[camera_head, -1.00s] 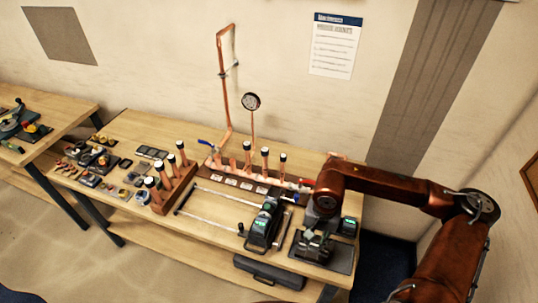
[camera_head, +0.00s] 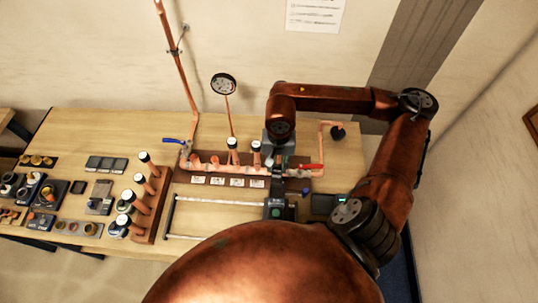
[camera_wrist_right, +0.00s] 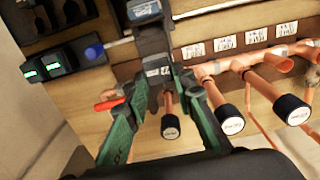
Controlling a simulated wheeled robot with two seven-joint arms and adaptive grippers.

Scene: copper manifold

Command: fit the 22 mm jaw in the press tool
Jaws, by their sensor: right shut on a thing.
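The press tool (camera_head: 277,210), black with a green part, lies at the front of the bench in the head view. My right gripper (camera_head: 278,160) points down at the tool's far end. In the wrist view its green fingers (camera_wrist_right: 162,82) are shut on a small dark block with a white label, apparently the 22 mm jaw (camera_wrist_right: 157,68). The block is in line with the tool's head; whether it is seated is unclear. My left gripper is out of view.
A copper manifold (camera_head: 203,165) with upright capped pipes stands close behind and left of my right gripper. A red valve handle (camera_wrist_right: 110,103) is near the fingers. Units with green displays (camera_wrist_right: 53,64) sit beside the tool. A wooden block with copper stubs (camera_head: 152,208) stands further left.

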